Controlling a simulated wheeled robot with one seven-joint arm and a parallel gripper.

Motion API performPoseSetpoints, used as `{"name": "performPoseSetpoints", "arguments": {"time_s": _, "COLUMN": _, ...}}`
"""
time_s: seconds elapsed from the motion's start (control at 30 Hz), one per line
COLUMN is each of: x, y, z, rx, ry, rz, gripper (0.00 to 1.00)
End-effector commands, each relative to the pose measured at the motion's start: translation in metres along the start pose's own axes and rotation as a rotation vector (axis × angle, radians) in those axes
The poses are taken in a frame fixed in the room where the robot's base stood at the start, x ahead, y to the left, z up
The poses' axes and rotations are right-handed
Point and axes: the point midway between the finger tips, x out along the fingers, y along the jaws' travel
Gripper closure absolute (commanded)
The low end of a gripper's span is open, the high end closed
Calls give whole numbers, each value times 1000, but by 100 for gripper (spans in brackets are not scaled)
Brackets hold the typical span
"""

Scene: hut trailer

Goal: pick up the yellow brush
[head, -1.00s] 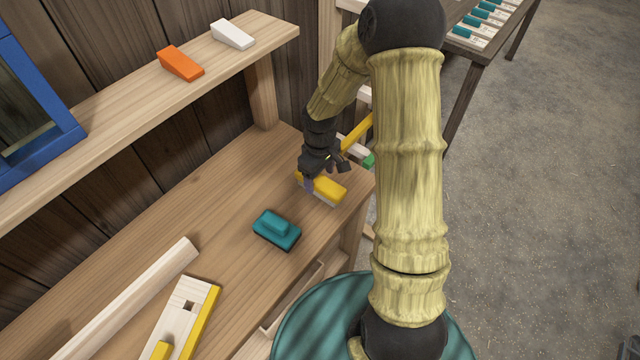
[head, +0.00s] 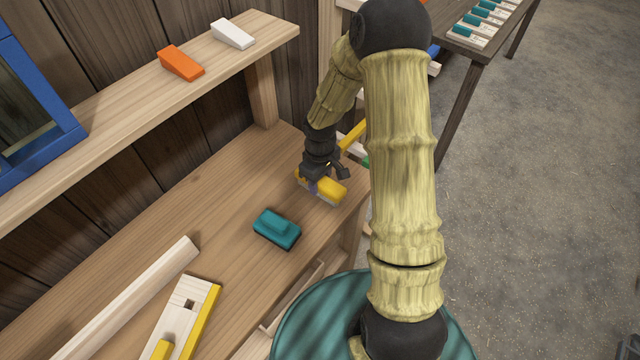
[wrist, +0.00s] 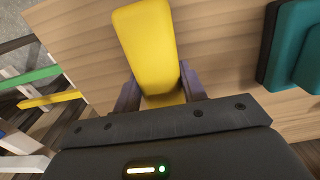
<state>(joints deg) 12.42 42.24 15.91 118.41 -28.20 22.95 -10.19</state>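The yellow brush (head: 327,189), a yellow top over a pale lower part, lies on the wooden bench (head: 215,200) near its right end. In the wrist view the brush's yellow top (wrist: 150,45) runs away from the palm, its near end between my two fingers. My gripper (head: 326,182) is down at the brush, with its fingers spread to either side. My gripper shows in the wrist view (wrist: 160,92) with a finger close along each side of the yellow top. The tips are partly hidden, so contact is not clear.
A teal brush-like block (head: 277,229) lies close to the yellow brush; it also shows in the wrist view (wrist: 290,45). Pale wooden pieces (head: 130,300) lie at the near left. A shelf (head: 130,110) above carries orange (head: 181,63) and white (head: 232,34) wedges.

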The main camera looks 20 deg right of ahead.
Motion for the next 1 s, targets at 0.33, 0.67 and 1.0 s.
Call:
{"name": "performPoseSetpoints", "arguments": {"time_s": 0.33, "x": -3, "y": 0, "z": 0, "rx": 1, "ry": 1, "rz": 1, "gripper": 89}}
{"name": "performPoseSetpoints", "arguments": {"time_s": 0.67, "x": -51, "y": 1, "z": -1, "rx": 2, "ry": 4, "rz": 4, "gripper": 89}}
{"name": "performPoseSetpoints", "arguments": {"time_s": 1.0, "x": -99, "y": 0, "z": 0, "rx": 1, "ry": 2, "rz": 1, "gripper": 89}}
